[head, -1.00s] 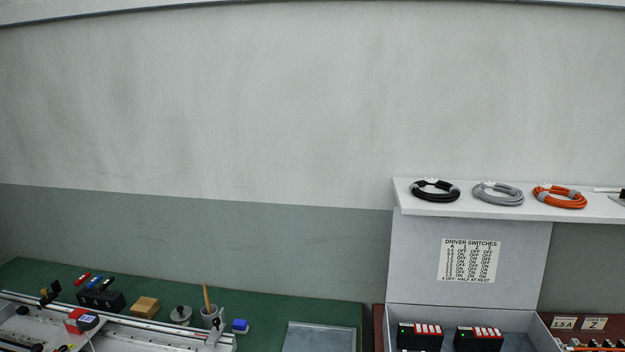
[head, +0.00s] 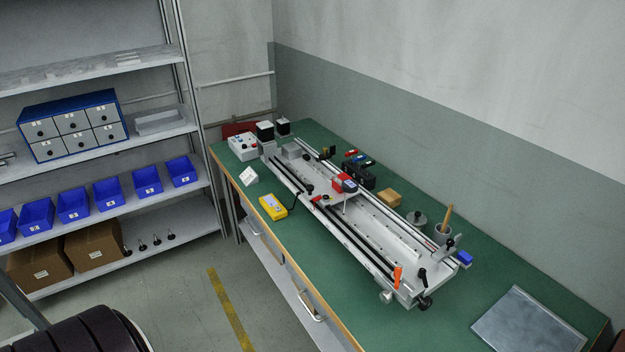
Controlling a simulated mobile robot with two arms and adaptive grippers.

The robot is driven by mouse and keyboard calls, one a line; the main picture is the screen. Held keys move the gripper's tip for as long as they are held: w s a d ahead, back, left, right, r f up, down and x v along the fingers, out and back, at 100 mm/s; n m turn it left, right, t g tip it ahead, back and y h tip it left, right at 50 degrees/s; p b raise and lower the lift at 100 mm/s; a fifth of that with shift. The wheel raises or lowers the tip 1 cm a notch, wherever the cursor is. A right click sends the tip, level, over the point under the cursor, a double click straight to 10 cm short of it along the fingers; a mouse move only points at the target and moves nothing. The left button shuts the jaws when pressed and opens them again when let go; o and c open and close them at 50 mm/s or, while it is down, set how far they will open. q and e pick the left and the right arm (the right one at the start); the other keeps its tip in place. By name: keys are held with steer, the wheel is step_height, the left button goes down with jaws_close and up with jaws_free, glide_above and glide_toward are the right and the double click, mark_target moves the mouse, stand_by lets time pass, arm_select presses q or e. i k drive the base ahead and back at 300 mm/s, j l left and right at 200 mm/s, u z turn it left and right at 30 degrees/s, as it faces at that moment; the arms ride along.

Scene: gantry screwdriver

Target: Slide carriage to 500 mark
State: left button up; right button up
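The gantry (head: 375,235) lies lengthwise on the green bench, with long rails on a pale bed. Its carriage (head: 331,189) sits across the rails towards the far half and carries a red and dark block (head: 344,183). Scale marks are too small to read, so I cannot tell which mark the carriage is at. An orange handle (head: 398,277) and black knobs (head: 424,302) are at the near end. Neither of my grippers shows in the head view.
The green bench (head: 462,280) holds a yellow device (head: 273,207), a control box (head: 243,147), a wooden block (head: 389,198), a cup (head: 442,233) and a grey plate (head: 528,322). Shelves (head: 95,207) with blue bins stand left. The floor (head: 200,300) before the bench looks clear.

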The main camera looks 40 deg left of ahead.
mark_target(326, 194)
steer(key=u, duration=1.05)
